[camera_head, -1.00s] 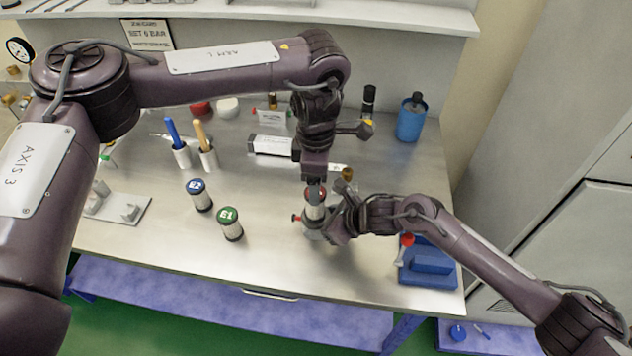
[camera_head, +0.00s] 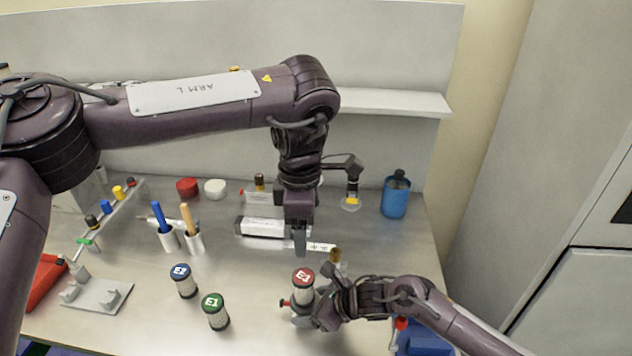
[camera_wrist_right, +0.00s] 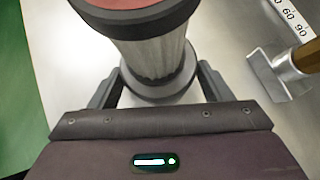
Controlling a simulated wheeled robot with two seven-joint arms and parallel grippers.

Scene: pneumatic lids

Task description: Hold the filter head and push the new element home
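A new element with a red cap (camera_head: 303,278) and a pale pleated body stands upright in the grey filter head (camera_head: 302,320) on the bench. In the right wrist view the element (camera_wrist_right: 152,55) rises from a dark ring, with the head below partly hidden. My right gripper (camera_head: 322,312) is at the filter head from the right, its fingers on both sides of it (camera_wrist_right: 160,92), seemingly closed on it. My left gripper (camera_head: 300,250) points down above the red cap, fingers together and empty, with a small gap in the picture. How deep the element sits is hard to tell.
Elements with a blue cap (camera_head: 181,272) and a green cap (camera_head: 212,302) stand to the left. A blue bottle (camera_head: 396,196) stands at the back right, a blue block (camera_head: 428,345) at the front right.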

